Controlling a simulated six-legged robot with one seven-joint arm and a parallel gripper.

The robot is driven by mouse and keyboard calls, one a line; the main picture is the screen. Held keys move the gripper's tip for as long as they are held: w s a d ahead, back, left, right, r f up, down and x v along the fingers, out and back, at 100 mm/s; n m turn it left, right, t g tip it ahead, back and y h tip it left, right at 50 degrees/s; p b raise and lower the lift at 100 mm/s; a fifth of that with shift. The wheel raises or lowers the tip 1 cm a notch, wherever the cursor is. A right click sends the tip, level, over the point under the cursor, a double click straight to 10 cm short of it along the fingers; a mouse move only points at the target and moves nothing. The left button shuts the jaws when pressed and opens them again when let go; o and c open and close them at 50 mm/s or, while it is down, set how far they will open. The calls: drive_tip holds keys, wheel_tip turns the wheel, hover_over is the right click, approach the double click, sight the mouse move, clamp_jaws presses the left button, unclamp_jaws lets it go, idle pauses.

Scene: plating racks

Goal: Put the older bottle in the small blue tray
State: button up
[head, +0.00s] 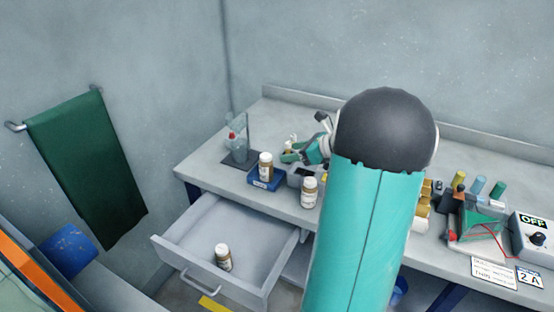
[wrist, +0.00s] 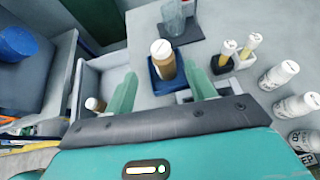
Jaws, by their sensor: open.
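A brown bottle with a white cap (head: 265,167) stands upright in the small blue tray (head: 253,180) near the counter's left end. In the wrist view the bottle (wrist: 162,61) and tray (wrist: 152,76) appear between my open fingers (wrist: 160,72), with gaps on both sides. In the head view my gripper (head: 305,152) is partly hidden by my arm, behind and right of the tray. A second brown bottle (head: 309,193) stands on the counter right of the tray. A third (head: 223,258) is in the open drawer; it also shows in the wrist view (wrist: 95,104). Label dates are unreadable.
The open drawer (head: 205,235) juts out below the counter. A glass vessel on a dark stand (head: 238,140) is behind the tray. A switch box (head: 534,238) is far right.

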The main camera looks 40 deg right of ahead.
drive_tip(key=a+r+n+g+y, duration=0.1)
drive_tip(key=a+r+n+g, duration=0.15)
drive_tip(key=a+n, duration=0.6)
drive_tip(key=a+r+n+g, duration=0.2)
drive_tip(key=a+n+g, duration=0.15)
drive_tip(key=a, duration=1.05)
drive_tip(key=s+a+r+n+h, duration=0.2)
drive_tip(key=s+a+n+h, duration=0.2)
drive_tip(key=s+a+n, duration=1)
drive_tip(key=a+n, duration=0.2)
drive_tip(key=n, duration=0.5)
drive_tip(key=shift+s+a, duration=0.4)
drive_tip(key=shift+r, duration=0.1)
drive_tip(key=shift+c, duration=0.2)
